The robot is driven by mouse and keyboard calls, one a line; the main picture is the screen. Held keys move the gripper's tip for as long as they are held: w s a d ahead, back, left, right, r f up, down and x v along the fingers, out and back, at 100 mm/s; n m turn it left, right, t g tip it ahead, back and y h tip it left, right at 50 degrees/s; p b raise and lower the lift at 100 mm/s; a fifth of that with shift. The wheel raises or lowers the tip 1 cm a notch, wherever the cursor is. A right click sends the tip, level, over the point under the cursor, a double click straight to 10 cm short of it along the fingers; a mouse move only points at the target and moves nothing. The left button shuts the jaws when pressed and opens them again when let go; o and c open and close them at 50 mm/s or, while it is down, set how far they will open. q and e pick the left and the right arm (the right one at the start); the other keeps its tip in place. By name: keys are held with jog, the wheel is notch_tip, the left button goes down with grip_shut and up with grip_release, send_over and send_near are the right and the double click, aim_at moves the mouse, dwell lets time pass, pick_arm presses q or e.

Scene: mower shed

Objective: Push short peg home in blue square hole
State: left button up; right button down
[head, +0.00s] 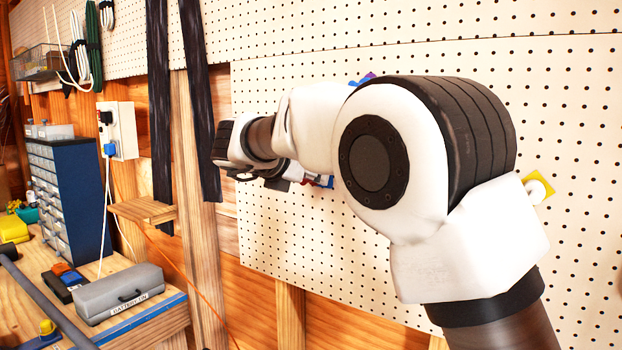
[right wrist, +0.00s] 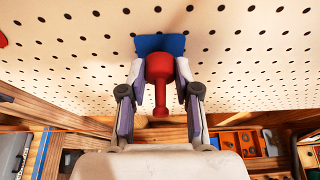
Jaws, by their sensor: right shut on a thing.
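The red peg (right wrist: 159,68) is between the fingertips of my right gripper (right wrist: 160,80), which is shut on its wide part. A thinner red stem with a small knob points back towards the wrist camera. The peg's far end meets or overlaps the blue plate (right wrist: 150,43) on the pegboard; the hole is hidden behind it, and I cannot tell how deep the peg sits. In the head view my right gripper (head: 304,180) is small and partly hidden by my arm, with the blue plate (head: 328,182) just beyond it. My left gripper is not in view.
The pegboard (head: 290,230) also carries a yellow plate with a white round piece (head: 538,188) and a blue-purple piece (head: 362,80) partly behind my arm. At left are a workbench with a grey case (head: 120,290), a blue drawer cabinet (head: 70,190) and a wall socket.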

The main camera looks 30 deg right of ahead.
jog(key=shift+b, duration=0.45)
dwell(1.1)
jog(key=shift+w+d, duration=0.2)
jog(key=shift+d, duration=0.35)
dwell(0.4)
jog(key=c, duration=0.7)
grip_release()
jog(key=shift+c, duration=0.2)
jog(key=v, duration=1.2)
